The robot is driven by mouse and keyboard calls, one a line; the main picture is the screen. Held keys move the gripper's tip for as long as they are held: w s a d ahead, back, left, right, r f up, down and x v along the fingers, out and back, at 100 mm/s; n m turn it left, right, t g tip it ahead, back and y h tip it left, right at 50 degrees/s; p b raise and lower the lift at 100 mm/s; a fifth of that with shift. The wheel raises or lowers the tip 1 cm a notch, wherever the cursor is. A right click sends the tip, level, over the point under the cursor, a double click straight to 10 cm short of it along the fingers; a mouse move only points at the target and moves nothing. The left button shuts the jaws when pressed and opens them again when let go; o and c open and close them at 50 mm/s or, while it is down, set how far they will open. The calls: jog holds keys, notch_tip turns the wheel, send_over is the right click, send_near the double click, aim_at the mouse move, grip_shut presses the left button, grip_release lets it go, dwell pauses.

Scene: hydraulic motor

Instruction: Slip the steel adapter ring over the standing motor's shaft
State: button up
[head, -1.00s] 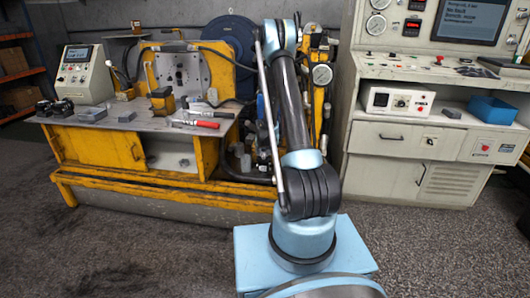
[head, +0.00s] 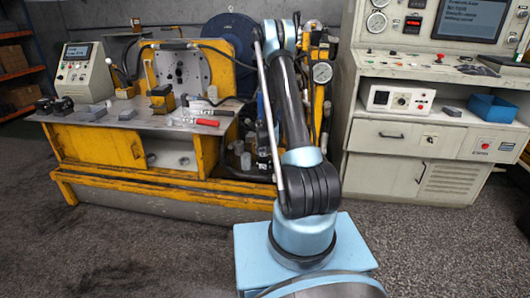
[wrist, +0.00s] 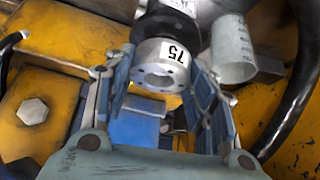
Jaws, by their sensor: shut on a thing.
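A pale steel ring (wrist: 160,76) with holes in its face and a "75" label is between the fingertips of my gripper (wrist: 162,84) in the wrist view. The blue-grey fingers are shut on it from both sides. A black cylindrical body (wrist: 166,27) with a pale label lies directly beyond the ring. I cannot tell whether the two touch, or whether this body is the standing motor. No shaft shows clearly. In the head view my gripper and the ring are hidden behind my arm and the bench clutter.
A grey cylinder (wrist: 232,48) stands close right of the ring, with a black hose (wrist: 296,95) farther right. A hex bolt (wrist: 32,111) sits on yellow metal at left. The yellow workbench (head: 95,148) holds tools and a red-handled tool (head: 201,122). A white control console (head: 420,160) stands right.

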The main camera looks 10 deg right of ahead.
jog(key=shift+f, duration=0.6)
jog(key=o, duration=1.6)
jog(key=shift+c, duration=0.2)
jog(key=o, duration=0.4)
jog(key=shift+w+r, duration=0.1)
jog(key=shift+w, duration=0.05)
jog(key=shift+r, duration=3.9)
